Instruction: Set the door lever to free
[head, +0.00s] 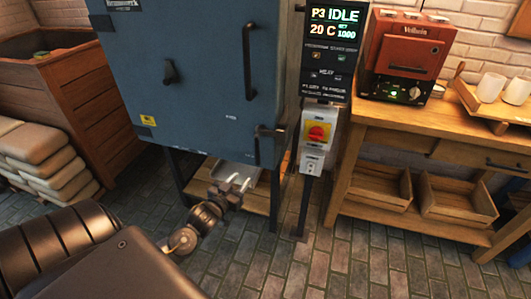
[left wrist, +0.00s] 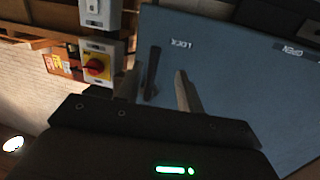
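The blue kiln door (head: 205,95) fills the upper middle of the head view. Its dark door lever (head: 268,132) is at the door's lower right edge. In the left wrist view, which looks upside down, the lever (left wrist: 152,70) stands beside the LOCK label (left wrist: 181,44); the FREE label (left wrist: 288,50) is farther right. My left gripper (head: 236,181) is below and left of the lever in the head view, its pale fingers apart and empty. The lever shows between the fingers in the wrist view, but the gripper looks clear of it. My right gripper is out of view.
A control panel (head: 331,50) and a grey box with a red-and-yellow switch (head: 317,133) stand just right of the lever. A vertical door handle (head: 250,60) is above it. A wooden bench (head: 430,130) is at right. Stacked sacks (head: 45,160) are at left.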

